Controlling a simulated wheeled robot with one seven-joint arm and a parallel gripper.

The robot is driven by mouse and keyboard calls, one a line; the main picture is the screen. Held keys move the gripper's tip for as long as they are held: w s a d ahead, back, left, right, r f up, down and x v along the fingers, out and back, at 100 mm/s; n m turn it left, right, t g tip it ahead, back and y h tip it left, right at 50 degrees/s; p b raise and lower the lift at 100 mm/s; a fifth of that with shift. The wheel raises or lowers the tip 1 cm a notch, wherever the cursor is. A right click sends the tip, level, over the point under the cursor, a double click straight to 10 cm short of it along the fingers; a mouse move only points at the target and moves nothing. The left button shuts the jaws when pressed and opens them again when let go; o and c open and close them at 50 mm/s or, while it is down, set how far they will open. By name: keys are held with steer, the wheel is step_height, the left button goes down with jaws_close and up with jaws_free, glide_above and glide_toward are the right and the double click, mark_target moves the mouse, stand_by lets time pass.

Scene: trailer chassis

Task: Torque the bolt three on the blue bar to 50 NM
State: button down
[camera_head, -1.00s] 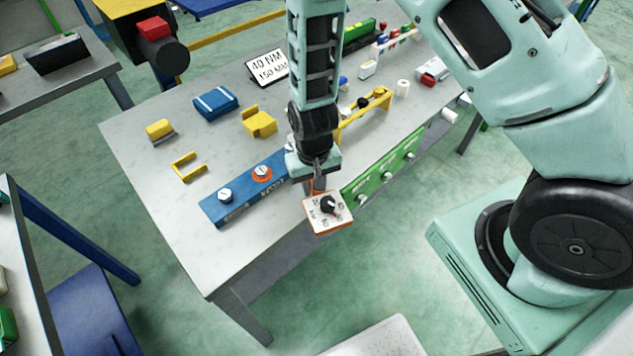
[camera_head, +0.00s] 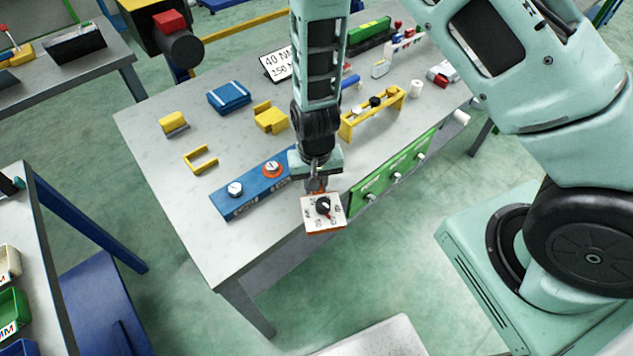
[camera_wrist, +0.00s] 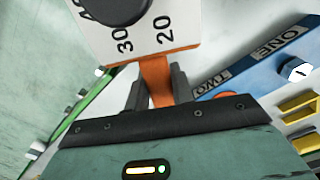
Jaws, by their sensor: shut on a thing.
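The blue bar (camera_head: 248,188) lies along the table's front edge in the head view, with one white bolt (camera_head: 235,189) and another in an orange ring (camera_head: 272,169). Its right end is hidden behind my arm, so bolt three is not visible. In the wrist view the blue bar (camera_wrist: 240,75) shows the words ONE and TWO. My gripper (camera_head: 317,184) is shut on the orange handle (camera_wrist: 157,82) of a torque tool with a white dial plate (camera_head: 322,212) and black knob. The wrist view shows 20 and 30 on the plate (camera_wrist: 150,38). The tool is just off the table's front edge.
A green bar (camera_head: 385,180) with several bolts is on the table's front side, right of the tool. A yellow bridge-like rack (camera_head: 373,113), yellow brackets (camera_head: 201,159) and a blue block (camera_head: 229,97) stand on the table. A sign (camera_head: 280,64) reads 40 NM.

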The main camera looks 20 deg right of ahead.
steer(key=shift+w+a+m, duration=0.1)
steer(key=shift+a+m, duration=0.3)
steer(key=shift+d+n, duration=0.4)
steer(key=shift+r, duration=0.15)
steer(key=shift+r+p, duration=2.4)
steer(key=shift+r, duration=0.5)
